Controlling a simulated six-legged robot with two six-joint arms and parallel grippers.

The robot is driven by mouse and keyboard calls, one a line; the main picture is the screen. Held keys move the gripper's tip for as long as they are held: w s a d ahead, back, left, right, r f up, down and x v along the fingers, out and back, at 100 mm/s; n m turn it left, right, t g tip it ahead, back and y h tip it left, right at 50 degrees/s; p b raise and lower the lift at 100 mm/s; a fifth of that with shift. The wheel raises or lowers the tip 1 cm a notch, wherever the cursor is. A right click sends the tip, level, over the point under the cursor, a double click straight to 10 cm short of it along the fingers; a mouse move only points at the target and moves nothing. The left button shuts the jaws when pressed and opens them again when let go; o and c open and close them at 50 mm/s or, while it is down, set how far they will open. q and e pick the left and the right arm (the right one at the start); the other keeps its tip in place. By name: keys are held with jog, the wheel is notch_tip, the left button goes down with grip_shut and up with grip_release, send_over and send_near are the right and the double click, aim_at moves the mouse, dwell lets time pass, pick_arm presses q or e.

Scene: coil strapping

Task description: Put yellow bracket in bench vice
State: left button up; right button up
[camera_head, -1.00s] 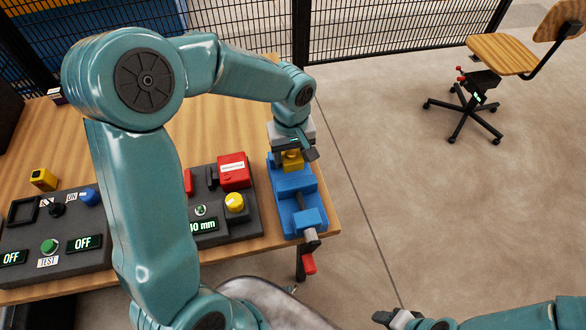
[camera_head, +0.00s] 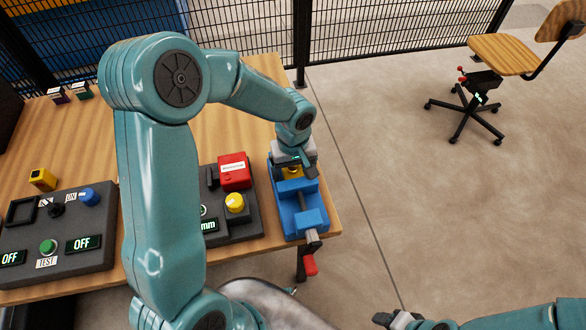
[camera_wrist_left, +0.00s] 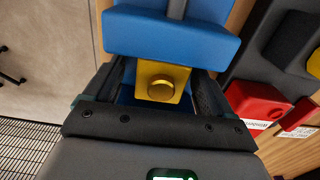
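The yellow bracket (camera_head: 292,173) is at the blue bench vice (camera_head: 288,210), near the table's right edge. In the left wrist view the bracket (camera_wrist_left: 160,82) shows a round boss and stands against the blue jaw (camera_wrist_left: 170,38). My left gripper (camera_wrist_left: 160,90) is over the vice, with its dark fingers on either side of the bracket. Narrow blue gaps show between fingers and bracket, so it looks open. In the head view the left gripper (camera_head: 300,165) partly hides the bracket. How deep the bracket sits is hidden. My right gripper (camera_head: 388,319) is low, away from the table.
The vice handle with a red grip (camera_head: 310,264) sticks out past the table's front edge. A dark panel with a red box (camera_head: 234,171) and yellow knob (camera_head: 235,202) stands left of the vice. A control panel (camera_head: 58,262) is farther left.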

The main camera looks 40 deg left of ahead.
aim_at(293, 170)
pick_arm(q)
jog(key=shift+s+r, duration=0.1)
jog(key=shift+r+p, duration=0.3)
jog(key=shift+p, duration=0.1)
notch_tip(293, 170, up, 12)
jog(key=shift+f, duration=0.15)
dwell(0.4)
